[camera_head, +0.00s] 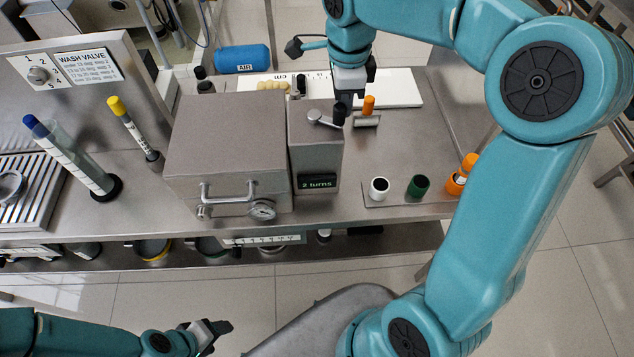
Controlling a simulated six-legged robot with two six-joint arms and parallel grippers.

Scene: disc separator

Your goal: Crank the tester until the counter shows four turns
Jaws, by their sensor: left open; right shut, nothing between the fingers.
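The tester is a grey metal box (300,150) on the bench, beside a larger grey box. Its counter (317,181) reads "2 turns". The crank (322,118) lies on top of the tester, with a black knob (340,112) standing up at its right end. My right gripper (348,98) points down from above, shut and empty, its dark fingertips right at or just behind the knob; I cannot tell whether they touch it. My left gripper (220,332) is open and empty, low in front of the bench, far from the tester.
An orange-capped tube (368,105) stands in a bracket right of the crank. The larger box (228,140) has a handle and gauge. White, green and orange vials stand at the right (418,186). A blue AIR cylinder (242,58) lies behind. A cylinder (70,155) stands left.

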